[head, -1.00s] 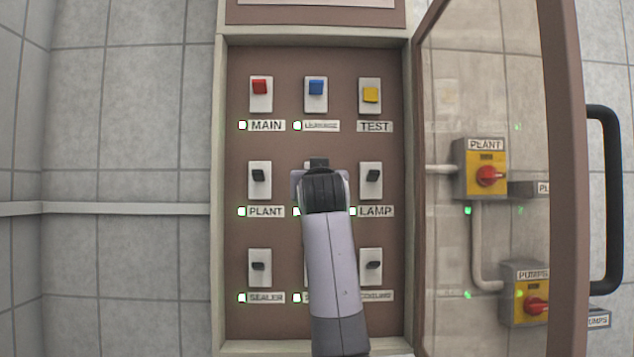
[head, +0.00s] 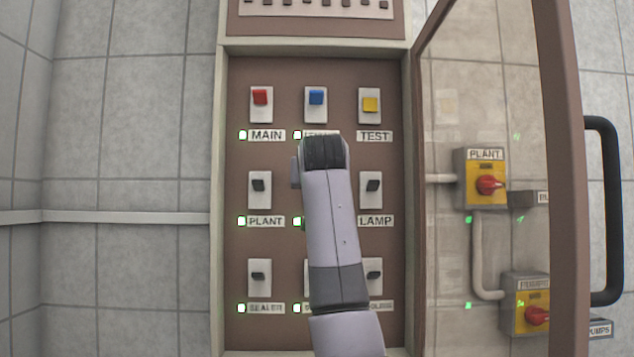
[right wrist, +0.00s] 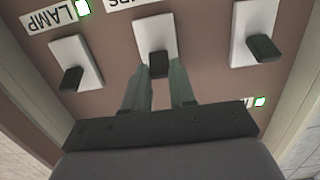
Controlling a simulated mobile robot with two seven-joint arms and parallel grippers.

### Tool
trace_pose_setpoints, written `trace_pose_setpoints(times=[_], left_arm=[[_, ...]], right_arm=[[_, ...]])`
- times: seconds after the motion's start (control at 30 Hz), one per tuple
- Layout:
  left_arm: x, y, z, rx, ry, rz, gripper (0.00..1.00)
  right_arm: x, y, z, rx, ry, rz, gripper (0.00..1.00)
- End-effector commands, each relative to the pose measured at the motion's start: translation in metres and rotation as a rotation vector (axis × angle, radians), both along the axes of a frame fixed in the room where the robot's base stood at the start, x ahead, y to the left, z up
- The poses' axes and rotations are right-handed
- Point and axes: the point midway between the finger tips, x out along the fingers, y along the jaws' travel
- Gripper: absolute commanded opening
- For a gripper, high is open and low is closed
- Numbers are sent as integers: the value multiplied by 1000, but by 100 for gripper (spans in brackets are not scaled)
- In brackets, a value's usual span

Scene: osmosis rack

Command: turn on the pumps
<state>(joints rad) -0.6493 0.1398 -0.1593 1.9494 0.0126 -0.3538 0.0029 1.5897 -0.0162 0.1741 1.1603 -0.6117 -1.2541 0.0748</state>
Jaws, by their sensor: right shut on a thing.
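The pumps switch (right wrist: 158,62) is a black toggle on a white plate in the middle of the panel. Its partly cut-off label shows above it in the right wrist view, which is upside down. My right gripper (right wrist: 160,78) is shut on this toggle, one finger on each side. In the head view my right arm (head: 330,215) comes up from below and hides this switch, its label and the fingertips. A green light shows at the arm's left edge there. My left gripper is not in view.
The lamp switch (head: 371,189) and plant switch (head: 259,189) flank the held one. Red (head: 261,98), blue (head: 316,97) and yellow (head: 370,105) switches sit above. The open glass door (head: 565,180) stands at right; behind it is a yellow pumps box (head: 520,310) with a red knob.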

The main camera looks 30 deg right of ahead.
Motion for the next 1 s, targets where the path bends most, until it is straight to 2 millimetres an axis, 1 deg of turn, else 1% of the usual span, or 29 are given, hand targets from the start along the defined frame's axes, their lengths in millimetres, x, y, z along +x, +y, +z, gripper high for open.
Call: trace_pose_setpoints(times=[0.03, 0.07, 0.1, 0.13, 0.47, 0.57, 0.8, 0.9, 1.0], left_arm=[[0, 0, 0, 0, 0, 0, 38], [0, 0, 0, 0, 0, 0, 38], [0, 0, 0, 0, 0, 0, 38], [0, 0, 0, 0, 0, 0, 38], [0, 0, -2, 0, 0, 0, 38], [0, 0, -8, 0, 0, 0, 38], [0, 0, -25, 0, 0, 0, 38], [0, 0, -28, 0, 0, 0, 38], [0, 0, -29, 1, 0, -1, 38]], right_arm=[[0, 0, -1, 2, 3, 1, 0], [0, 0, -1, 2, 3, 1, 32], [0, 0, -1, 2, 3, 0, 45], [0, 0, -1, 2, 3, 0, 51], [-2, 1, -1, -1, -1, 0, 51], [-11, 7, 0, -1, -4, 0, 51], [-44, 27, 3, -1, -4, 1, 51], [-54, 34, 5, 0, -1, 1, 51], [-59, 37, 6, 1, -1, 1, 51]])
